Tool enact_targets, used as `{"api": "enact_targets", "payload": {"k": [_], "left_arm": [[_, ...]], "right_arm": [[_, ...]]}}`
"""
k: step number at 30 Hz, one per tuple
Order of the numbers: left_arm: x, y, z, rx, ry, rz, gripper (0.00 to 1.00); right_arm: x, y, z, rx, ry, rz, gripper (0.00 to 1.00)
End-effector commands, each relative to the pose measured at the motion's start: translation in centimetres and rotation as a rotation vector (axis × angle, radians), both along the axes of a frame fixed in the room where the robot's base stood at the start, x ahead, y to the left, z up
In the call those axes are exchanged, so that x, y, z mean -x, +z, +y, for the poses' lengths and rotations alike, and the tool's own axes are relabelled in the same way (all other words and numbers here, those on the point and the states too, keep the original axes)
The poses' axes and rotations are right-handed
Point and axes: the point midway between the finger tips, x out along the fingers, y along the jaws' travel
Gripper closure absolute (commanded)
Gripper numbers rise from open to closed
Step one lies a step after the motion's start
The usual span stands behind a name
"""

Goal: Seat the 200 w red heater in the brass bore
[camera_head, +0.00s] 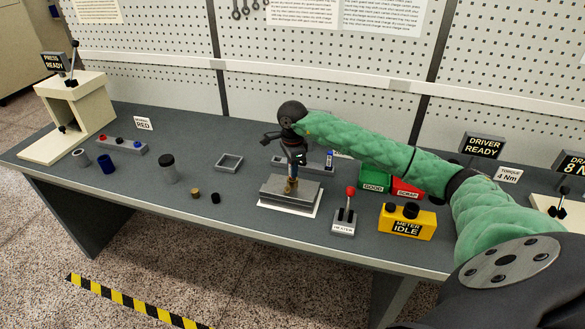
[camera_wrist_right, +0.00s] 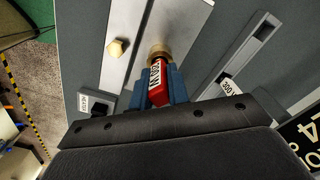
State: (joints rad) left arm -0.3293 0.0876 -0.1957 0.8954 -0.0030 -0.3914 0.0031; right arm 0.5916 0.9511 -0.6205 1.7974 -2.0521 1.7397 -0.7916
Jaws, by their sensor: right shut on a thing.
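The red heater (camera_wrist_right: 157,82), with a white label reading 200 W, is between the blue fingers of my right gripper (camera_wrist_right: 160,88) in the right wrist view. My right gripper is shut on it. The brass bore (camera_wrist_right: 160,50) is right at the heater's far end; I cannot tell how far the heater is inside it. In the head view my right gripper (camera_head: 294,158) points down over the brass piece (camera_head: 291,186) on the grey block (camera_head: 290,198). The heater is too small to make out there. My left gripper is not in view.
A brass hex bolt (camera_wrist_right: 118,47) sits beside the bore. A slotted holder (camera_wrist_right: 265,30) lies right of it. In the head view, a red-knobbed lever (camera_head: 347,212) and a yellow meter (camera_head: 407,221) stand to the right.

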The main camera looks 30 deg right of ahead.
Motion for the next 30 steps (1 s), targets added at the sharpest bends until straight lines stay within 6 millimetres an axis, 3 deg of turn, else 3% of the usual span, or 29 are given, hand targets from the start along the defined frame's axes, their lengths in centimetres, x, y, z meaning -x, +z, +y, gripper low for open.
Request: {"api": "enact_targets", "payload": {"k": [4, 5, 8, 9, 20, 30], "left_arm": [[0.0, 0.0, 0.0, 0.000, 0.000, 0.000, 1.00], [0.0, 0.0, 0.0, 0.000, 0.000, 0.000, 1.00], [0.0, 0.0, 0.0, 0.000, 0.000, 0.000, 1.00], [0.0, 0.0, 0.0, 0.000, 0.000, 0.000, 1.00], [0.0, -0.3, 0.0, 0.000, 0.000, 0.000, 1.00], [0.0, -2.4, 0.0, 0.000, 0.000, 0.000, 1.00]], "right_arm": [[0.0, 0.0, 0.0, 0.000, 0.000, 0.000, 1.00], [0.0, 0.0, 0.0, 0.000, 0.000, 0.000, 0.79], [0.0, 0.0, 0.0, 0.000, 0.000, 0.000, 0.59], [0.0, 0.0, 0.0, 0.000, 0.000, 0.000, 0.58], [-0.1, 0.4, 0.0, 0.000, 0.000, -0.002, 0.58], [-0.1, 4.8, 0.0, 0.001, 0.000, -0.004, 0.58]]}}
